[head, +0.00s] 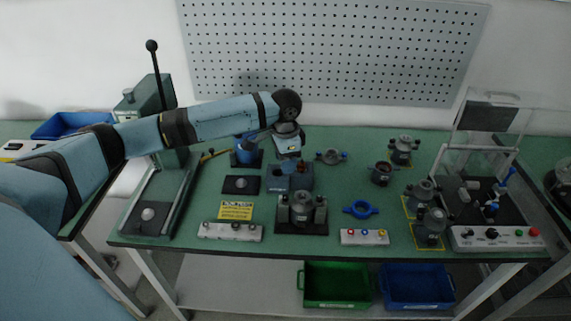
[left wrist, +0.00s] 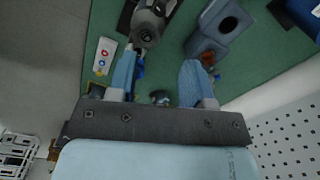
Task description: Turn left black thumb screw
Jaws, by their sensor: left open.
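In the head view a metal stator (head: 302,207) sits in a fixture on a black base plate (head: 301,229) near the table's front edge. Small dark parts show at the fixture's sides, but I cannot tell which is the left black thumb screw. The fixture also shows in the left wrist view (left wrist: 148,22), beyond the fingers. My left gripper (head: 288,163) points down behind the fixture, apart from it, over a blue-grey block (head: 299,178). In the left wrist view its blue fingers (left wrist: 160,85) are spread, with nothing held between them. My right gripper is not in view.
More stators (head: 430,225) stand at the right beside a test rig (head: 492,237). A blue ring (head: 361,209), a ring with side knobs (head: 331,157) and white button strips (head: 230,231) lie on the green table. A press (head: 158,120) stands at the left.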

